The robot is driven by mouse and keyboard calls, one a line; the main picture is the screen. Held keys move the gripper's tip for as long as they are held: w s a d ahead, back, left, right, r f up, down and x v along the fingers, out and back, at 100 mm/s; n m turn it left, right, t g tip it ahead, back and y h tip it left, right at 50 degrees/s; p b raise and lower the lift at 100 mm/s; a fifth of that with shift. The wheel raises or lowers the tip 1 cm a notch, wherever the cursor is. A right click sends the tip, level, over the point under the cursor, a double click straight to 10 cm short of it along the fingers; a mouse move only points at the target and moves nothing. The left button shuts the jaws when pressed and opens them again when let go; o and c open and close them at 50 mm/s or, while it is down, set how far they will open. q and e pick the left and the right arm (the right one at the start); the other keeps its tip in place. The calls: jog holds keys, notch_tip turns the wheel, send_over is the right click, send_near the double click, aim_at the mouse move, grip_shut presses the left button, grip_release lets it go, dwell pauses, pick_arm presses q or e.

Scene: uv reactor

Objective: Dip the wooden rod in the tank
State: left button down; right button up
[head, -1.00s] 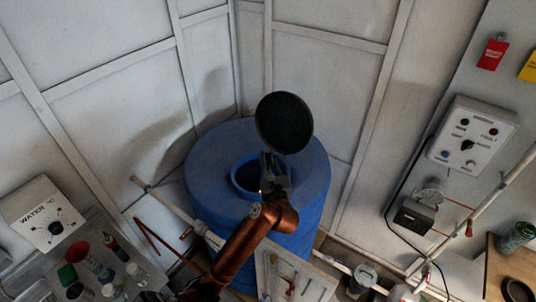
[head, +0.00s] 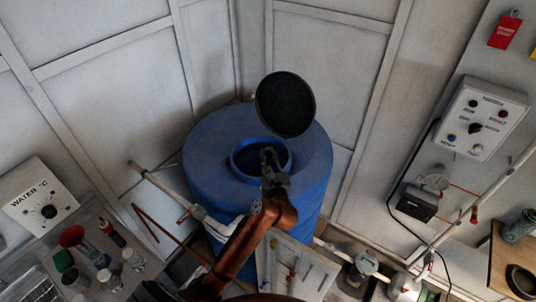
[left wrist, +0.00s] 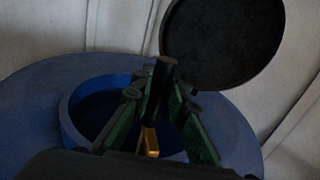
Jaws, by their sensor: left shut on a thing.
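The blue tank (head: 215,165) stands in the corner with its round opening (head: 238,172) uncovered. A round black lid (head: 285,105) stands raised at the back of the opening; it also shows in the left wrist view (left wrist: 225,45). My left gripper (head: 268,155) is over the opening, its fingertips near the middle of the mouth in the head view. In the left wrist view, a small yellow-brown piece (left wrist: 150,141), which looks like part of the wooden rod, shows between the green-sided fingers. The rest of the rod is hidden. My right gripper is out of view.
A white pipe (head: 165,187) runs at the tank's left, near thin red-brown rods (head: 150,225). A panel (head: 300,270) stands in front of the tank. Bottles and a red funnel (head: 72,236) crowd the left bench. A control box (head: 480,120) hangs at right.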

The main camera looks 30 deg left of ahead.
aim_at(268, 148)
pick_arm(q)
jog(key=shift+f+b, duration=0.35)
jog(key=shift+f, duration=0.25)
jog(key=shift+r, duration=0.15)
dwell(1.0)
jog(key=shift+r+p, duration=1.45)
jog(key=shift+r, duration=1)
